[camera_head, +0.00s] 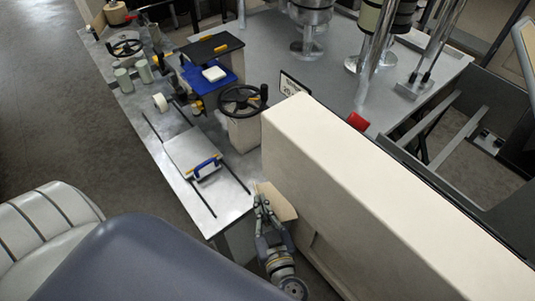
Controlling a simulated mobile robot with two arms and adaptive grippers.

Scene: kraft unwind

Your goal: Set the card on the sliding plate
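The sliding plate (192,149) is a flat pale metal plate with a blue handle (204,168) at its front. It lies between two dark rails on the metal bench. The card (282,204) is a thin tan sheet beside the cream cabinet, right of the bench's front end. The far part of the grip is small and partly hidden.
A tall cream cabinet (390,205) blocks the right side. A black handwheel (242,99) stands behind the plate. A white roll (161,103), a blue tray (208,82) and green cylinders (124,80) are farther back. A pale striped seat (45,222) is at lower left.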

